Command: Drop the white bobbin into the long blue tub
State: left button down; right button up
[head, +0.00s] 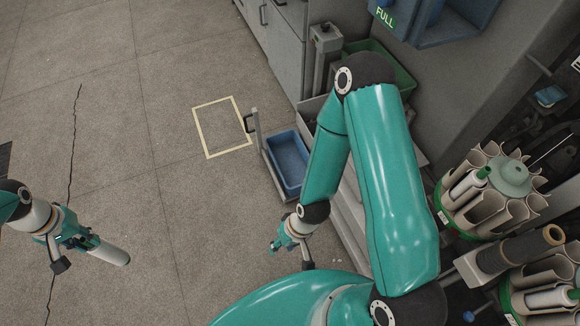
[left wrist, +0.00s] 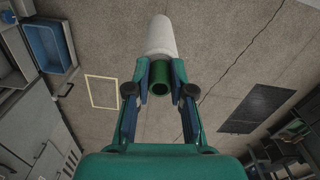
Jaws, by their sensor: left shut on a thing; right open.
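My left gripper (head: 78,246) is shut on the white bobbin (head: 111,254) at the lower left of the head view, over bare floor. In the left wrist view the bobbin (left wrist: 161,38) points away from the fingers, with its hollow green end (left wrist: 159,77) between the fingertips. The long blue tub (head: 288,164) stands right of centre in the head view, well right of the bobbin. The tub (left wrist: 48,48) also shows at the upper left of the left wrist view and looks empty. My right gripper (head: 287,243) is open and empty, below the tub in the head view.
The tub sits on a low trolley with an upright handle (head: 255,135). A yellow outlined rectangle (head: 222,127) marks bare floor left of it. Grey cabinets (head: 283,45) and a bobbin carousel (head: 490,190) stand at the right. The left floor is clear.

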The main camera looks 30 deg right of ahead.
aim_at(288, 167)
jog(key=k, duration=0.45)
jog(key=z, duration=0.75)
jog(key=i, duration=0.3)
jog(key=z, duration=0.1)
